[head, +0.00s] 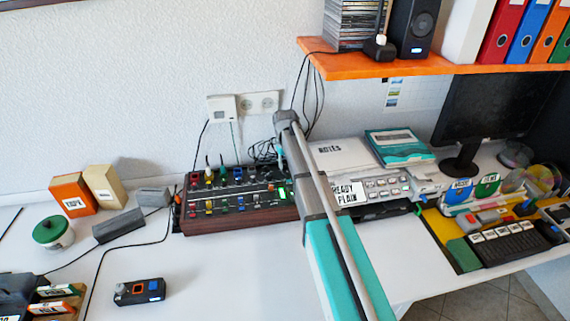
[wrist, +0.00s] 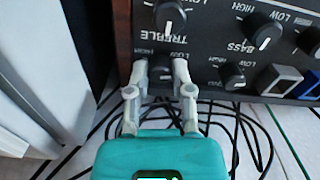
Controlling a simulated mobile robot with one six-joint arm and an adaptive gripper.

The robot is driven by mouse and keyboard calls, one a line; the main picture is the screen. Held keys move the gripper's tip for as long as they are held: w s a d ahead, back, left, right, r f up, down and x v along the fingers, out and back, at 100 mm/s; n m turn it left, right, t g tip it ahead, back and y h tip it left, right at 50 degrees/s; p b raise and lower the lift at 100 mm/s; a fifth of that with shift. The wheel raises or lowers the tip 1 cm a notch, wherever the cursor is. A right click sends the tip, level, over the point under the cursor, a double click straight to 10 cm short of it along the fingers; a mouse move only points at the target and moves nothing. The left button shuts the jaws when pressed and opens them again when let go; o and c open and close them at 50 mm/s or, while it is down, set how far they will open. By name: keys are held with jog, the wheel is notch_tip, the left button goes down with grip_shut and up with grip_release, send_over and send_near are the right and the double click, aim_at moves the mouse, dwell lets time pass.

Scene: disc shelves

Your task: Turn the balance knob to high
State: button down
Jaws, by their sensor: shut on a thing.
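The dark mixer panel (head: 235,203) with wooden sides stands against the wall in the head view. In the wrist view the panel (wrist: 215,55) appears upside down, with its labels inverted. My gripper (wrist: 161,72) is shut on a small dark knob (wrist: 160,76) near the panel's edge, one finger on each side. This knob's name and pointer are hidden by the fingers; a LOW label shows beside it. I take it to be the balance knob but cannot read that. In the head view my arm hides most of the gripper.
The treble knob (wrist: 170,17) and bass knob (wrist: 263,30) are close to my fingers. Another small knob (wrist: 232,76) sits beside them. Loose black cables lie past the panel's edge. A READY PLAIN card (head: 348,193) stands right of the mixer. The white desk in front is largely clear.

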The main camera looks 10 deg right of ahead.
jog(key=shift+m, duration=0.4)
jog(key=m, duration=0.3)
jog(key=shift+m, duration=0.3)
jog(key=m, duration=0.5)
dwell(0.3)
jog(key=c, duration=0.5)
grip_release()
